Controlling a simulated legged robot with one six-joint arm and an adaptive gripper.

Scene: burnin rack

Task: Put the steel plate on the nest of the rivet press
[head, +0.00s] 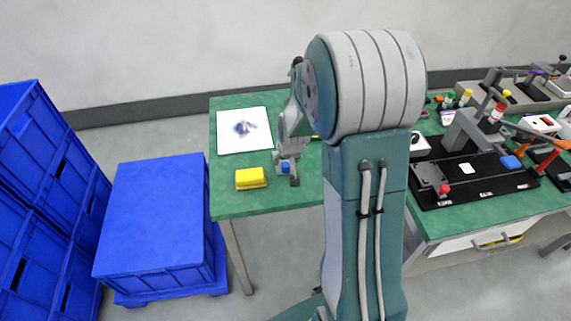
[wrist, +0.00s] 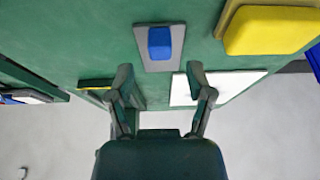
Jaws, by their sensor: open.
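A grey plate with a blue block on it (wrist: 160,48), which looks like the steel plate, lies on the green table in the wrist view. A press on a black base (head: 465,182), with a grey body and red-tipped levers, stands on the right table; which part is the nest I cannot tell.
A yellow block (head: 251,178) and a white sheet (head: 243,130) lie near the plate. Blue crates (head: 152,215) stand left of the table. More fixtures and small coloured parts crowd the right table. My arm hides the middle.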

